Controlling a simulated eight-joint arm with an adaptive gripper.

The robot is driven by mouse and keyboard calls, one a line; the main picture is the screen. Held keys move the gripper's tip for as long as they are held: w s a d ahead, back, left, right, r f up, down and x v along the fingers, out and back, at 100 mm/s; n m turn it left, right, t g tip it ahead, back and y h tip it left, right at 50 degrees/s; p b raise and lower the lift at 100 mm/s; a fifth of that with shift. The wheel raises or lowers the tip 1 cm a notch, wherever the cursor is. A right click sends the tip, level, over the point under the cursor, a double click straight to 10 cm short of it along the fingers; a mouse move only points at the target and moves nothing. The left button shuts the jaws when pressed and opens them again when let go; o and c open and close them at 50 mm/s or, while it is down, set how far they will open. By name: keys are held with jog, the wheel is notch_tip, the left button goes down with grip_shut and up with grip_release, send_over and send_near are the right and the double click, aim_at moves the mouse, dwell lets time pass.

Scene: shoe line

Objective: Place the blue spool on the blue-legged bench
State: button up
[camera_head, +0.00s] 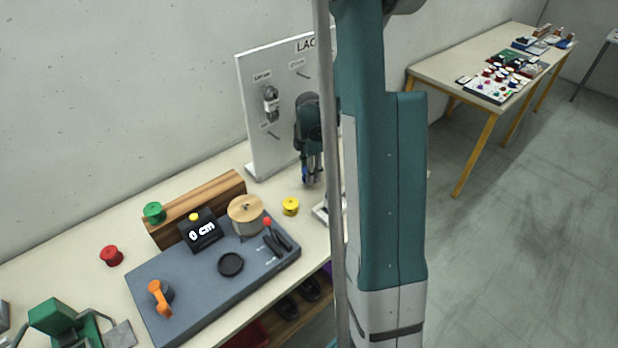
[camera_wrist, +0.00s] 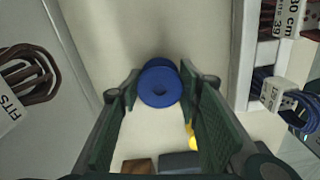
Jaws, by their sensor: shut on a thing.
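The blue spool (camera_wrist: 159,85) sits between the two fingertips of my gripper (camera_wrist: 158,88) in the wrist view. The gripper is shut on it. In the head view my gripper (camera_head: 312,178) hangs pointing down beside the upright white lace board, with a small bit of the blue spool (camera_head: 305,175) showing. The height of the spool above the tabletop is hard to tell. No bench with blue legs can be made out in either view.
The near table holds a grey machine base (camera_head: 200,297), a wooden rack (camera_head: 215,193) and green, red (camera_head: 111,256) and yellow (camera_head: 290,206) spools. The lace board (camera_head: 262,130) stands close to my gripper. A yellow-legged table (camera_head: 450,75) with many small items stands back right.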

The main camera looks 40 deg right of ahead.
jog(key=shift+f, duration=1.2)
jog(key=shift+f+b, duration=0.2)
jog(key=shift+b, duration=0.1)
jog(key=o, duration=0.9)
jog(key=shift+r, duration=0.25)
jog(key=shift+r+p, duration=0.65)
jog(key=shift+r, duration=5.3)
jog(key=shift+a+r, duration=0.1)
jog(key=shift+a, duration=0.05)
